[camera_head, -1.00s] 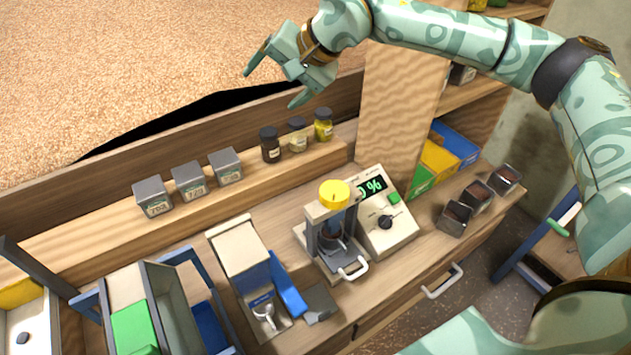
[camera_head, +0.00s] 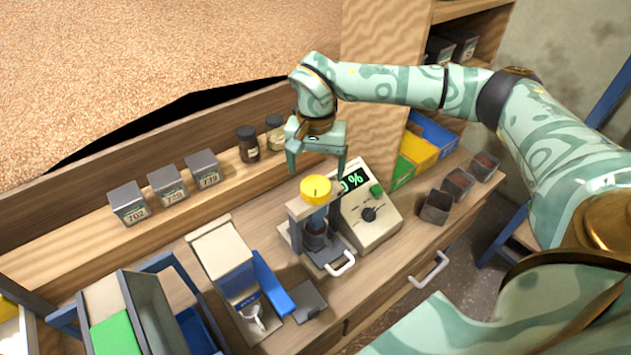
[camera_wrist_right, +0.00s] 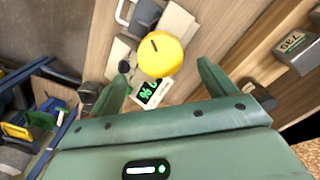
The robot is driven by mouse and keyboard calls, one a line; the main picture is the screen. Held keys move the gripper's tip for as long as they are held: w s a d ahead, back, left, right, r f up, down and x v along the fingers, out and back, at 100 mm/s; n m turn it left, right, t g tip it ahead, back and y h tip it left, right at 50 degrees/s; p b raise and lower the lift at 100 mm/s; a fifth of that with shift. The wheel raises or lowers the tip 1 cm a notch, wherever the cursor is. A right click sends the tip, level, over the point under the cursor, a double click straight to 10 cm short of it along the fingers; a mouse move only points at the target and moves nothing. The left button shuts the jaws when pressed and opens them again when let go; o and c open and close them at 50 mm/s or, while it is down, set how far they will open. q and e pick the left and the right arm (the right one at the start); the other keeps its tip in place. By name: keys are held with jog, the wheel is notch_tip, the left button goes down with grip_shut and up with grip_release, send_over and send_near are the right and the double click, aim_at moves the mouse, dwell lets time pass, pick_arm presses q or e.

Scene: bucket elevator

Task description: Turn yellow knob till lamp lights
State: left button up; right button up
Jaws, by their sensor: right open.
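The yellow knob (camera_head: 316,190) sits on top of a small press-like stand (camera_head: 296,208) on the bench. It also shows in the right wrist view (camera_wrist_right: 160,54), with a dark mark on its top. My right gripper (camera_head: 315,174) is open and empty, pointing down just above the knob; a gap to the knob seems to remain in the wrist view, where its fingers (camera_wrist_right: 165,72) lie on either side below it. A beige meter box (camera_head: 384,222) with a green % display, a green button and a black dial stands beside the stand. I cannot make out which part is the lamp. My left gripper is not in view.
Labelled metal tins (camera_head: 168,186) and jars (camera_head: 248,144) stand on the ledge behind. A beige unit with a blue part (camera_head: 272,284) is left of the stand. Open dark tins (camera_head: 437,207) stand to the right. A drawer handle (camera_head: 428,270) sticks out in front.

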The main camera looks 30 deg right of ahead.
aim_at(316, 185)
notch_tip(316, 185, down, 5)
jog(key=shift+r, duration=0.1)
jog(key=c, duration=1)
